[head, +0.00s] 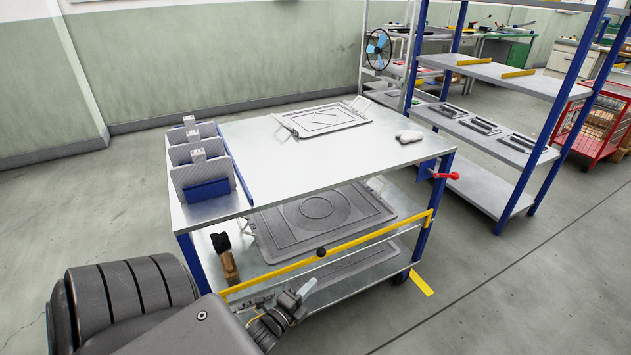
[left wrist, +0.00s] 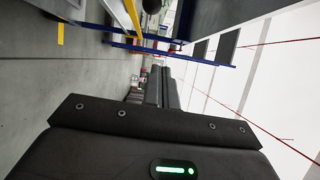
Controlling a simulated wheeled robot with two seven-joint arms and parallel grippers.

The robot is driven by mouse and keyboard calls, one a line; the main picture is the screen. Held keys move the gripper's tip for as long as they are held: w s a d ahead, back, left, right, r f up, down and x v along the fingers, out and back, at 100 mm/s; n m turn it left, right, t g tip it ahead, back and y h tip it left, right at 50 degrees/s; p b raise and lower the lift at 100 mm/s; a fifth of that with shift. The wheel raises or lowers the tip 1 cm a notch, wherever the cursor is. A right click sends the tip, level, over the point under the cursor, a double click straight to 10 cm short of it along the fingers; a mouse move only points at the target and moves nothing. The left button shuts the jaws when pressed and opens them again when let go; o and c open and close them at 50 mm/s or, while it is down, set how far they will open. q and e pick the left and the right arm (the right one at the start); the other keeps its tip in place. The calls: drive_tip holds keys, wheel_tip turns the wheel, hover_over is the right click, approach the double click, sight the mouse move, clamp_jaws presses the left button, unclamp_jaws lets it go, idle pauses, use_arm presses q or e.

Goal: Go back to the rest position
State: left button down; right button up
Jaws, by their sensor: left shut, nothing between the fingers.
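My left arm comes in from the lower left in the head view. Its gripper (head: 303,292) is in front of the near side of the workbench trolley (head: 330,172), below the yellow bar (head: 345,245). Its fingers are shut with nothing between them. In the left wrist view the gripper (left wrist: 162,74) points away from the camera, and its fingertips are small and dark. My right gripper is not in view.
Upright grey panels (head: 203,165) stand on the trolley's left end. A grey plate (head: 325,118) and a small white object (head: 408,136) lie on top. Blue shelving (head: 530,150) stands right. Floor is clear at left.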

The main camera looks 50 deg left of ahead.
use_arm(q)
drive_tip(key=shift+f, duration=0.1)
idle(0.3)
